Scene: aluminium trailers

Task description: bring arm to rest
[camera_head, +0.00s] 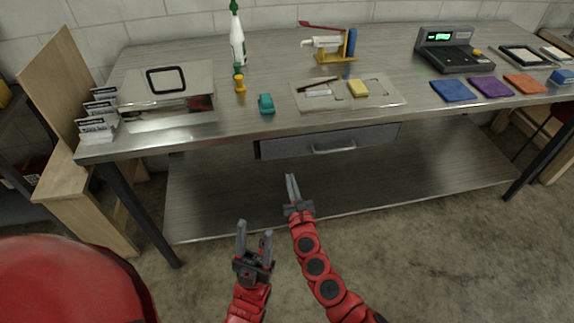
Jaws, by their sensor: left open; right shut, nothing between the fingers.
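My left gripper (254,240) is the lower one, low in the middle of the view. Its two grey fingers stand apart and nothing is between them. My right gripper (292,188) is a little higher and to the right, with its fingers together and empty. Its red arm comes up from the bottom, right of the left one. In the picture, both grippers appear in front of the workbench and below its drawer (330,142). Neither is seen touching anything.
A metal workbench (230,130) with a lower shelf (400,165) spans the view. On top are a green-capped bottle (237,45), a tray (395,95), a scale-like device (452,52) and coloured cloths (453,90). A wooden stand (75,185) is at left. The floor (450,250) in front is clear.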

